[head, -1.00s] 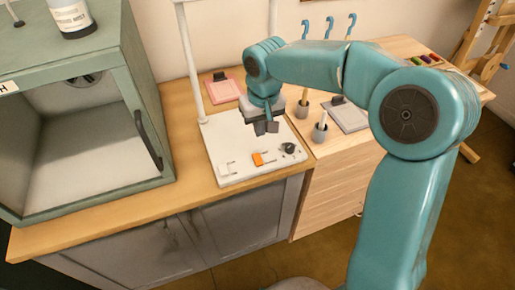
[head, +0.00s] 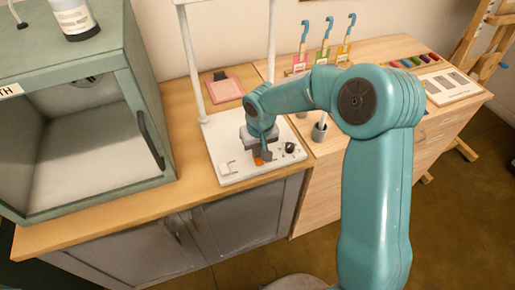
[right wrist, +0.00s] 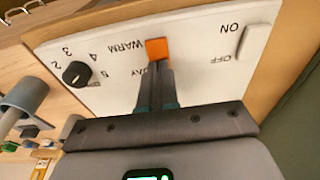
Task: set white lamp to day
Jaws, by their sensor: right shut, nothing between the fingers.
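The white lamp has a flat base (head: 236,176) with upright posts. On the base, the orange switch (head: 259,161) shows partly behind my right gripper (head: 264,156). In the right wrist view the orange switch (right wrist: 157,48) sits beside the word WARM, with the word DAY partly hidden by my fingers. My right gripper (right wrist: 157,72) is shut and empty, its tips right at the orange switch; I cannot tell if they touch. My left gripper is not in view.
A dark round knob (right wrist: 75,74) with numbers and a white ON/OFF rocker (right wrist: 254,41) flank the orange switch. A green cabinet (head: 150,90) stands left. Several bottles with blue hooks stand behind my right arm, and a pink pad (head: 222,88) lies behind the lamp base.

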